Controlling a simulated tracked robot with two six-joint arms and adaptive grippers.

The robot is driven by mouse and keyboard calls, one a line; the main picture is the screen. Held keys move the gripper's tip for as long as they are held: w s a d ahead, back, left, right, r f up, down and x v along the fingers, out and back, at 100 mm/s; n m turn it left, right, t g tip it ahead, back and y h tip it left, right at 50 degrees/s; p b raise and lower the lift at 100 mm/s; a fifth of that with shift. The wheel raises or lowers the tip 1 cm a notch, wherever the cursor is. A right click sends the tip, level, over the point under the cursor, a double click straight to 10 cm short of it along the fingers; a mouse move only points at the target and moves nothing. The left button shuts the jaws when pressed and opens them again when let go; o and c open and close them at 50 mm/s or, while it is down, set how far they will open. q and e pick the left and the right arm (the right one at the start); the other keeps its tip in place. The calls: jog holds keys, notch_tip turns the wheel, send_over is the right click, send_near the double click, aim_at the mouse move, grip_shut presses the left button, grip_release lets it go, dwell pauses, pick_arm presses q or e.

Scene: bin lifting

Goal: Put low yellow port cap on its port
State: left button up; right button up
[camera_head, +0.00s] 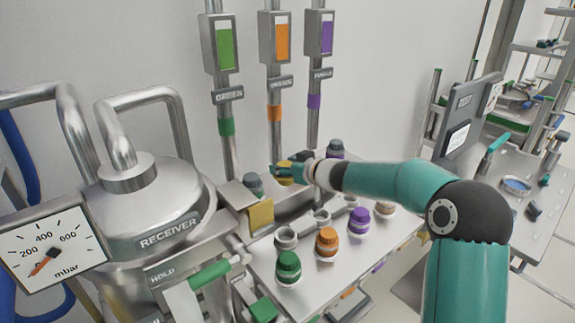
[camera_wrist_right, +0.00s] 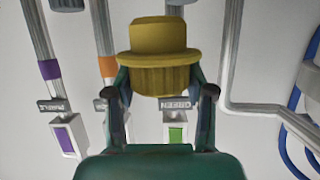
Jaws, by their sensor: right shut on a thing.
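The yellow cap (camera_head: 284,174) is held by my right gripper (camera_head: 291,171), above the back of the bench. In the right wrist view the yellow cap (camera_wrist_right: 158,50) fills the space between the two fingers, with its wide rim and ribbed side showing. Several grey ring-shaped ports stand on the bench, including a front one (camera_head: 286,237), a middle one (camera_head: 321,216) and one farther right (camera_head: 351,201). I cannot tell which is the low yellow port. The cap is apart from these ports. My left gripper is not in view.
A green cap (camera_head: 288,266), an orange cap (camera_head: 326,241) and a purple cap (camera_head: 359,219) stand along the bench front. A yellow plate (camera_head: 261,216) is near the receiver (camera_head: 150,225). Vertical pipes with coloured gauges rise behind.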

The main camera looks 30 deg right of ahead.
aim_at(286, 165)
jog(key=shift+r+p, duration=1.2)
jog(key=shift+r, duration=0.6)
